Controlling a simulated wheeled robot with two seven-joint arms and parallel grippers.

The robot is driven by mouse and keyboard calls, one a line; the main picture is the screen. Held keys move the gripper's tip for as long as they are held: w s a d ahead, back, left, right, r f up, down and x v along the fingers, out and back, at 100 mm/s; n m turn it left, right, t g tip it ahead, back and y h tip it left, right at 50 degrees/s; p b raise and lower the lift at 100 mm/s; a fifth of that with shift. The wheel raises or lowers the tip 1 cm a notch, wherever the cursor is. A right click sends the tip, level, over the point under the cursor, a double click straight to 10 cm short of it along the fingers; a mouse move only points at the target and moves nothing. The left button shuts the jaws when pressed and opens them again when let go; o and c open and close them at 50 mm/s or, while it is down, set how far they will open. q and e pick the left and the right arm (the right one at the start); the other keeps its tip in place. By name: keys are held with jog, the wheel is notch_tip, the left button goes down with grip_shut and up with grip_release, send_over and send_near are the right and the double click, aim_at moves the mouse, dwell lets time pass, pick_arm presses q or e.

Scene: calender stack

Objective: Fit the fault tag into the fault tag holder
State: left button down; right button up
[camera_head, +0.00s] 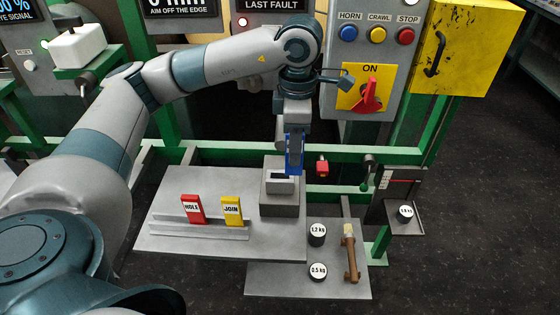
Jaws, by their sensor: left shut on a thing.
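My left gripper (294,140) is at the centre, pointing down. It is shut on a blue piece (294,163), which looks like the fault tag; its face cannot be read. The grey block with a dark slot on top (281,187), which looks like the fault tag holder, stands just below and left of the blue piece in the picture. The blue piece overlaps its right side, and I cannot tell whether they touch. A red HOLE tag (193,209) and a yellow JOIN tag (232,210) stand in a grey rack (200,230). My right gripper is not in view.
The grey shelf (160,240) has clear room around the rack. A lower plate (290,287) bears 1.2 kg (317,234) and 0.5 kg (318,271) weights and a wooden-handled tool (350,252). A green rail (340,155) and control panel (363,60) stand behind.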

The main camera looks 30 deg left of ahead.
pick_arm(q)
jog(key=a, duration=0.1)
jog(key=a+f, duration=0.2)
jog(key=shift+s+a+f, duration=0.1)
jog(key=shift+s+a, duration=0.1)
jog(key=shift+s, duration=0.05)
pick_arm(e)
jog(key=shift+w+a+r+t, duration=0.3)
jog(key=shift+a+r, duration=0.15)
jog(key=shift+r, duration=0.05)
pick_arm(q)
jog(key=shift+p, duration=0.3)
